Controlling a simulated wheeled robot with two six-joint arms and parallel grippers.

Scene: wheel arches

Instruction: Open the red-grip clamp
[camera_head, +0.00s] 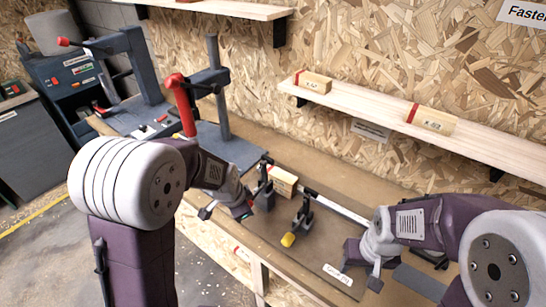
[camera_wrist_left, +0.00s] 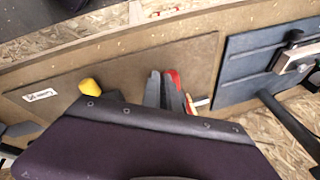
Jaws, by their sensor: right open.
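A dark toggle clamp (camera_head: 264,193) stands on the brown board, beside a wooden block. A small patch of red shows low at its left, by my left gripper (camera_head: 227,211), and I take this as the red-grip clamp. My left gripper is close to that clamp; its hold is partly hidden. In the left wrist view, a red strip (camera_wrist_left: 175,88) shows beside grey upright parts, just beyond the dark edge of my gripper. My right gripper (camera_head: 360,272) is open and empty, low over the board at the right.
A second clamp (camera_head: 303,217) with a yellow grip (camera_head: 288,240) stands between my grippers. A wooden block (camera_head: 283,181) lies behind the clamps. A dark press stand with a red handle (camera_head: 182,105) is at the left. A shelf (camera_head: 450,143) holds blocks above the bench.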

